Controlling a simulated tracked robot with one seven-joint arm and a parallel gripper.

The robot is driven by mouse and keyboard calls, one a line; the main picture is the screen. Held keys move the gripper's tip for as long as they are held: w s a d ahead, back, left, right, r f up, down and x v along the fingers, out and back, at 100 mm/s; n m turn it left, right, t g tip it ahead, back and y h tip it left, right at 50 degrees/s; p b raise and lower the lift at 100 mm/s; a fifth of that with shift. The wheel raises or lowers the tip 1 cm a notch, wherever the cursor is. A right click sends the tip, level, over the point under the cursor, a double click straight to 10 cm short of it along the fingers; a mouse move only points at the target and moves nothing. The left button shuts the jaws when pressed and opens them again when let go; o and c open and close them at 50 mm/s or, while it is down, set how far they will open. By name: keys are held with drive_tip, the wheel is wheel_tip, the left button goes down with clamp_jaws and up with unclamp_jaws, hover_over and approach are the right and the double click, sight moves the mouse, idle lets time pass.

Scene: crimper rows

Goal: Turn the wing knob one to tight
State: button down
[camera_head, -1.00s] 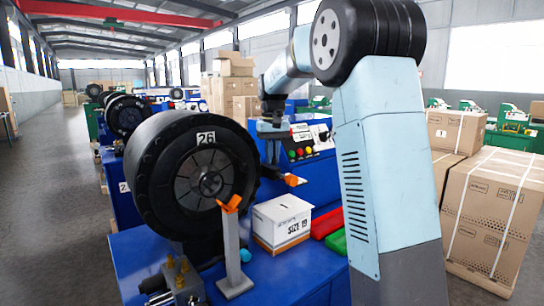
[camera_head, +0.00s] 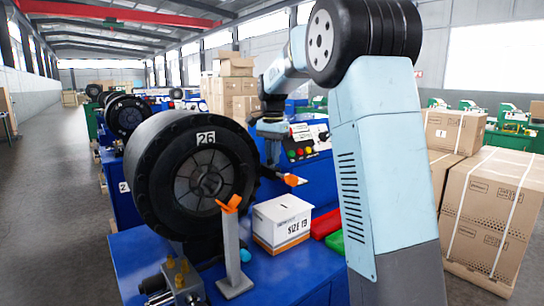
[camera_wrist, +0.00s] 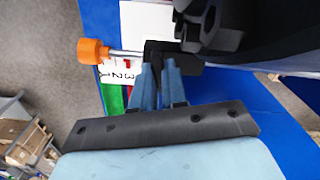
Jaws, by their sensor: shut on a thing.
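My gripper (camera_wrist: 160,68) has its two blue-grey fingers close together on a small black piece (camera_wrist: 153,47), which I take to be the wing knob; its wings are mostly hidden. A metal rod with an orange end (camera_wrist: 92,51) runs left from beside it. In the head view, the orange end (camera_head: 291,180) sticks out to the right of the black machine head marked 26 (camera_head: 205,139). My gripper (camera_head: 272,150) is there too, small and partly hidden at the machine's right side.
A grey post with an orange top (camera_head: 231,204) stands in front of the machine. A white box marked SIZE 19 (camera_head: 282,222) and red and green trays (camera_head: 327,222) sit on the blue bench. Cartons (camera_head: 490,210) stand at the right.

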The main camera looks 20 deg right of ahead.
drive_tip(key=shift+m, duration=1.6)
drive_tip(key=c, duration=1.2)
unclamp_jaws()
drive_tip(key=shift+o, duration=0.2)
wheel_tip(320, 180, up, 14)
drive_tip(key=shift+f, duration=0.15)
